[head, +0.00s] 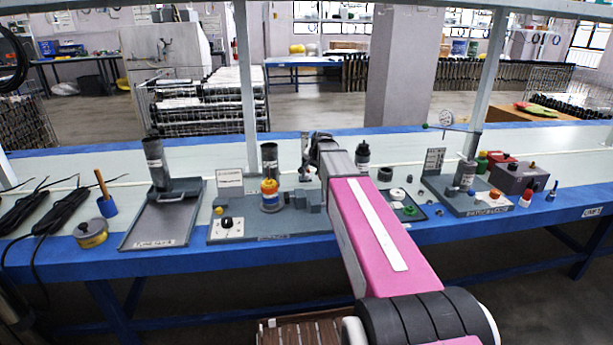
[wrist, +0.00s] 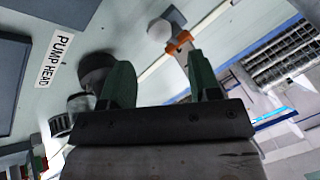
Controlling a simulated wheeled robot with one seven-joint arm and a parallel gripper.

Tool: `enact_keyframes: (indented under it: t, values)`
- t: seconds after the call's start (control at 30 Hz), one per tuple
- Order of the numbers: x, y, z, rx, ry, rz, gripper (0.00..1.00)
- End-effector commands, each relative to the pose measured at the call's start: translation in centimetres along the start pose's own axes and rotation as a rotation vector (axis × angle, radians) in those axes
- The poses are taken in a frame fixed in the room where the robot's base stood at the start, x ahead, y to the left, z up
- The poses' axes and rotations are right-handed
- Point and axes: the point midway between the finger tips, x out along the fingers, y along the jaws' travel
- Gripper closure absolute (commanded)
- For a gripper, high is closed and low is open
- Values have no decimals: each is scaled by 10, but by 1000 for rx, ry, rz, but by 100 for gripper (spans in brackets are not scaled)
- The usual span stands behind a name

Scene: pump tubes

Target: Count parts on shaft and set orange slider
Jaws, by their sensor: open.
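In the wrist view my gripper (wrist: 156,65) has its two green fingers apart. An orange collar (wrist: 180,42) on a pale post with a round white end shows just beyond the right finger. It may be the orange slider; I cannot tell whether the finger touches it. In the head view the arm's end reaches the middle of the bench and hides what is behind it. A stack of yellow, orange and pale parts (head: 270,195) stands upright on the middle grey base, left of my arm. I cannot tell its part count, nor whether it is the task's shaft.
A dark cylinder (wrist: 97,72) is near the left finger, by a PUMP HEAD label (wrist: 55,60). On the blue-edged bench (head: 190,262) are a grey tray (head: 150,225) at left, a dark parts tray (head: 408,213) right of my arm, and another grey fixture (head: 470,205) farther right.

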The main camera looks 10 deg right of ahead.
Motion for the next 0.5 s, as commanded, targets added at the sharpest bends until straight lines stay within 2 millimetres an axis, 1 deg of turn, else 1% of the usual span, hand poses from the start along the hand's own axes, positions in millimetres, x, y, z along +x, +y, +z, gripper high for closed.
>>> enact_keyframes:
  t: [0.03,0.2,0.4,0.5]
  values:
    - [12,0,-1,0,-2,1,43]
    - [40,0,-1,0,-2,1,43]
    - [61,0,-1,0,-1,0,43]
    - [66,0,0,0,-1,0,43]
